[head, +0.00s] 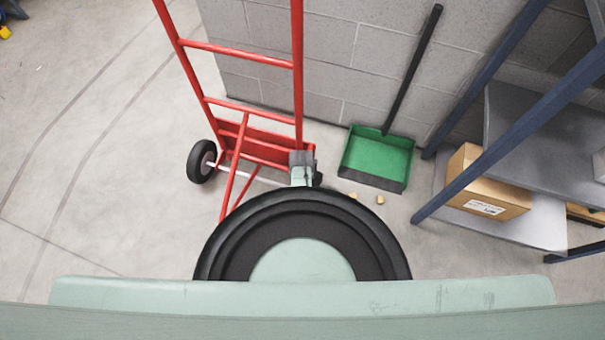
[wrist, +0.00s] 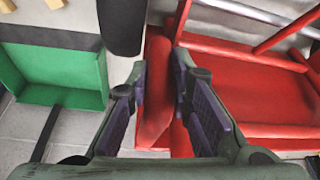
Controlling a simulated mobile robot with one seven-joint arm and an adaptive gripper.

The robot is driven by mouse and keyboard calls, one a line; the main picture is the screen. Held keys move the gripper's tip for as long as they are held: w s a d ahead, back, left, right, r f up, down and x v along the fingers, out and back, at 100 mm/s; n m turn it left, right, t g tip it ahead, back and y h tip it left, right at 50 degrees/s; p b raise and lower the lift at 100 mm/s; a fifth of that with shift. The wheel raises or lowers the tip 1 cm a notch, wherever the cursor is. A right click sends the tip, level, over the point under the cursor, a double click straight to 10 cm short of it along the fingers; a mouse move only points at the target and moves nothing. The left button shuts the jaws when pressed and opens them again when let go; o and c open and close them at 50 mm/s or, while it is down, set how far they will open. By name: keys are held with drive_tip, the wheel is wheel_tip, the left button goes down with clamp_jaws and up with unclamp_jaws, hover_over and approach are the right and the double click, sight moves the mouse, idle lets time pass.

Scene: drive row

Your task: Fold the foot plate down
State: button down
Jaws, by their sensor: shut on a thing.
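A red hand truck (head: 297,60) stands upright near the block wall, with black wheels (head: 201,161) at its foot. Its red foot plate (head: 265,143) is folded up against the lower frame. The plate also shows in the wrist view (wrist: 250,92), at the right behind the finger. My gripper (head: 303,160) is at the plate's right end in the head view. In the wrist view my gripper (wrist: 160,88) has one finger on each side of a red edge, which looks like the plate's end, and is shut on it. The exact contact is partly hidden by the fingers.
A green dustpan (head: 376,156) with a black handle leans at the wall just right of the truck. Small tan bits (head: 380,199) lie on the floor. A blue-framed shelf (head: 470,165) with a cardboard box (head: 487,190) stands at the right.

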drive_tip(key=shift+w+d+r+g, duration=0.15)
drive_tip(key=shift+w+g, duration=0.05)
drive_tip(key=shift+w, duration=0.2)
drive_tip(key=shift+w+d+r+g, duration=0.1)
drive_tip(key=shift+w+g, duration=0.1)
drive_tip(key=shift+w, duration=0.15)
drive_tip(key=c, duration=1.4)
unclamp_jaws()
drive_tip(key=shift+c, duration=0.2)
drive_tip(key=v, duration=1.2)
drive_tip(key=shift+d, duration=0.15)
